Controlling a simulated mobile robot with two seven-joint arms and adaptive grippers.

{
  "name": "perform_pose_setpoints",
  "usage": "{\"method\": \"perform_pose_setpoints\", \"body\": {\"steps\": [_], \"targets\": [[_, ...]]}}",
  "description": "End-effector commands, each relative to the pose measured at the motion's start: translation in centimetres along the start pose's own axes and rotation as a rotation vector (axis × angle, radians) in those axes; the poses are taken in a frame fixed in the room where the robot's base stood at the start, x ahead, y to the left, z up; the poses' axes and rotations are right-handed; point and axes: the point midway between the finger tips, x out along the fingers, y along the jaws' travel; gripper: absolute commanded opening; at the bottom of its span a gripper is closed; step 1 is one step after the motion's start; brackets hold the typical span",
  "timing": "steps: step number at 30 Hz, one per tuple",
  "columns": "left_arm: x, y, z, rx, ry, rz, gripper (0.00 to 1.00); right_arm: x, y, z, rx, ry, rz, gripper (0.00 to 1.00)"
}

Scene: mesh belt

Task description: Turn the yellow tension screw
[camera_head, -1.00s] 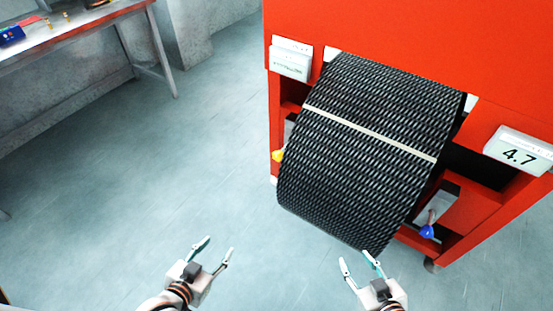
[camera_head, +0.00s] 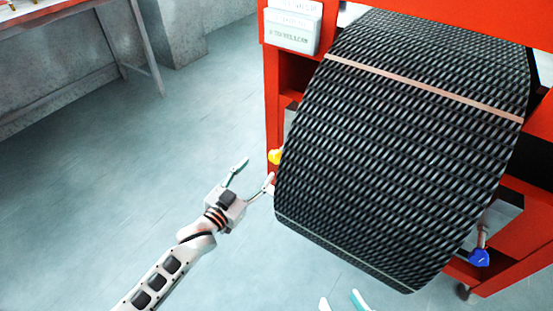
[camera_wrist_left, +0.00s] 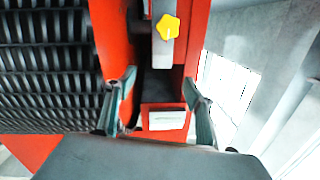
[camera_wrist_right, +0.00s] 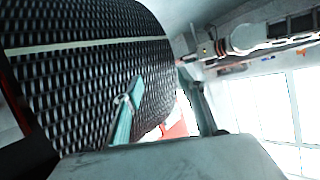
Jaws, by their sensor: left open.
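The yellow tension screw (camera_head: 275,156) is a small star-shaped knob on the left side of the red machine, beside the black mesh belt (camera_head: 400,150). In the left wrist view the knob (camera_wrist_left: 168,27) shows at the top, beyond my fingers and apart from them. My left gripper (camera_head: 256,171) is open and empty, just below and left of the screw in the head view. My right gripper (camera_head: 341,300) is open and empty at the bottom edge of the head view, mostly cut off. In the right wrist view its fingers (camera_wrist_right: 160,77) stand in front of the belt.
A blue knob (camera_head: 479,257) sits at the machine's lower right. A white label plate (camera_head: 294,25) is on the red frame above the yellow screw. A workbench (camera_head: 60,52) stands at the upper left. The floor to the left of the machine is clear.

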Motion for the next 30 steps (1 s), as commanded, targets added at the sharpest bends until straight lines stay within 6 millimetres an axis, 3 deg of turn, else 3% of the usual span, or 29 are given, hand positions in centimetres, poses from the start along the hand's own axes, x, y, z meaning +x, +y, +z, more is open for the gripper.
{"method": "perform_pose_setpoints", "body": {"steps": [1, 7, 17, 30], "targets": [[0.7, 0.8, 4.5, -0.011, -0.024, 0.017, 0.53, 0.1, -0.1, 3.0, 0.036, -0.044, -0.002, 0.4], [4.6, 0.2, 8.0, 0.0, 0.009, 0.049, 0.53, 0.4, -0.4, 4.6, 0.104, -0.059, -0.008, 0.4], [7.5, -0.7, 7.8, 0.014, 0.045, 0.062, 0.53, 0.7, -0.7, 4.4, 0.152, -0.045, -0.012, 0.4], [13.0, -0.2, 7.9, 0.012, 0.041, 0.062, 0.53, 0.9, -3.0, 5.4, 0.375, -0.026, -0.03, 0.4]]}}
